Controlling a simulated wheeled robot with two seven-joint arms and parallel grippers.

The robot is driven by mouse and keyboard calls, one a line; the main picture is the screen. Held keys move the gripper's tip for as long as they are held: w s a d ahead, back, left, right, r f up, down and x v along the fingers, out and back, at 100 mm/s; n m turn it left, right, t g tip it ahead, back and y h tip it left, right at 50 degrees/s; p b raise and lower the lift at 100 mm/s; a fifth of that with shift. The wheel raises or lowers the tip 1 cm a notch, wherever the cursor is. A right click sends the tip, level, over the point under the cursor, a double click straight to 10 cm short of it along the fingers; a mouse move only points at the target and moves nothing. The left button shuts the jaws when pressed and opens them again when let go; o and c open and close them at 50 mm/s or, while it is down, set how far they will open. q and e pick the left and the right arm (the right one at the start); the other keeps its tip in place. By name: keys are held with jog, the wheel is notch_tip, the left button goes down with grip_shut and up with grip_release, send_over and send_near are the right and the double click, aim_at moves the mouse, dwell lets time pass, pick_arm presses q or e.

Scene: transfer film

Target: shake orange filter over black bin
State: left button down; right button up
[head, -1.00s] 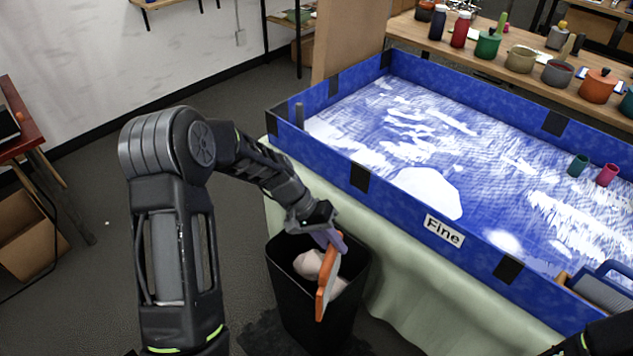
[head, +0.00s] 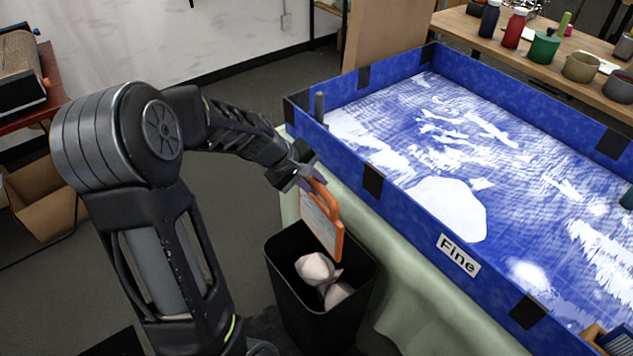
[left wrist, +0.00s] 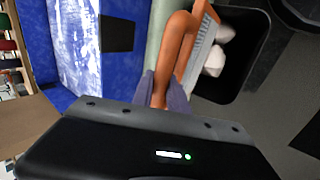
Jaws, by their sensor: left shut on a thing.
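The orange filter (head: 339,240) has an orange frame and a pale mesh panel. It hangs tilted from my left gripper (head: 314,187), which is shut on its handle. In the left wrist view the orange handle (left wrist: 178,50) sits between the purple fingers of my left gripper (left wrist: 163,92). The black bin (head: 290,295) stands on the floor below, with crumpled whitish pieces (head: 318,268) inside. The filter is above the bin's back rim, apart from the pieces. My right gripper is not in view.
A blue-walled tray (head: 405,215) marked "Fine" with white powder stands right of the bin, on a table with a pale green cloth (head: 375,265). Bottles and pots (head: 545,45) line a wooden shelf behind. A cardboard box (head: 45,195) is at left.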

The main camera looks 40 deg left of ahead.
pick_arm(q)
jog(key=shift+f, duration=0.15)
jog(key=shift+f+b, duration=1.25)
jog(key=shift+f, duration=0.05)
notch_tip(320, 180, up, 4)
jog(key=p, duration=0.3)
jog(key=shift+f, duration=0.35)
notch_tip(320, 180, down, 4)
jog(key=b, duration=0.3)
jog(key=shift+r+b, duration=0.25)
jog(key=shift+b, duration=0.15)
jog(key=shift+r, duration=0.1)
